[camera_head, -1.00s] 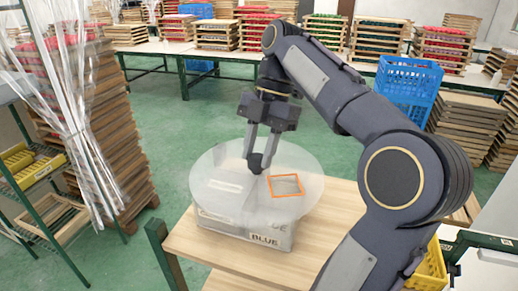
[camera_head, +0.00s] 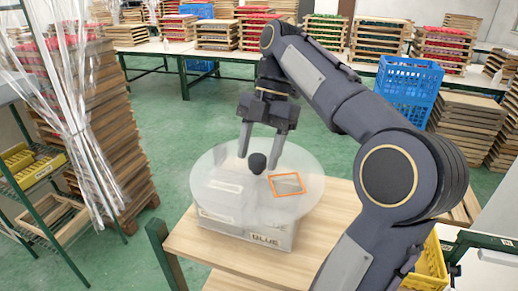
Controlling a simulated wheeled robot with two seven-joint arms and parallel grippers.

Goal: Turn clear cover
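The clear cover (camera_head: 222,190) is a round translucent disc lying on top of a grey box (camera_head: 245,229) marked "BLUE". A black knob (camera_head: 257,163) stands at its middle. An orange-edged opening or frame (camera_head: 287,184) shows on the disc's right side. My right gripper (camera_head: 260,155) is open, with its fingers spread on either side above the knob and apart from it. My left gripper is not in view.
The box stands on a light wooden table (camera_head: 190,245) with a green frame. A yellow crate (camera_head: 430,265) is at the lower right. Stacked trays and a blue crate (camera_head: 408,85) stand behind. Plastic curtains and shelves are at the left.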

